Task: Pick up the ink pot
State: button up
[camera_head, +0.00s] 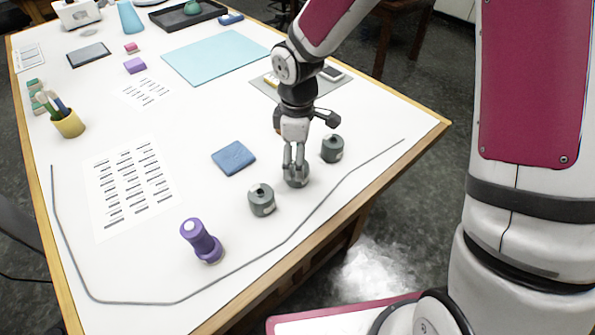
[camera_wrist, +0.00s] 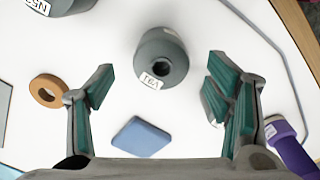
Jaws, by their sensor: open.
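Three similar dark grey pots stand in a row near the table's edge in the head view: a left pot (camera_head: 262,202), a middle pot (camera_head: 296,180) and a right pot (camera_head: 332,149). Which one is the ink pot I cannot tell for sure. My gripper (camera_head: 295,163) points down over the middle pot. In the wrist view, one pot (camera_wrist: 164,57) with a small white label, hard to read, is ahead of and between my open fingers (camera_wrist: 158,88). Another labelled pot (camera_wrist: 62,4) is cut off at the top left. No pot is held.
An orange ring (camera_wrist: 48,90) shows in the wrist view. A grey cord (camera_head: 110,302) runs along the front edge. A printed sheet (camera_head: 130,185) lies left.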

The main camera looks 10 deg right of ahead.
aim_at(294, 184)
jog(key=shift+f+p, duration=0.3)
jog(key=shift+f, duration=1.7)
jog(key=shift+c, duration=0.2)
jog(key=c, duration=1.2)
jog(key=shift+r, duration=0.1)
jog(key=shift+c, duration=0.2)
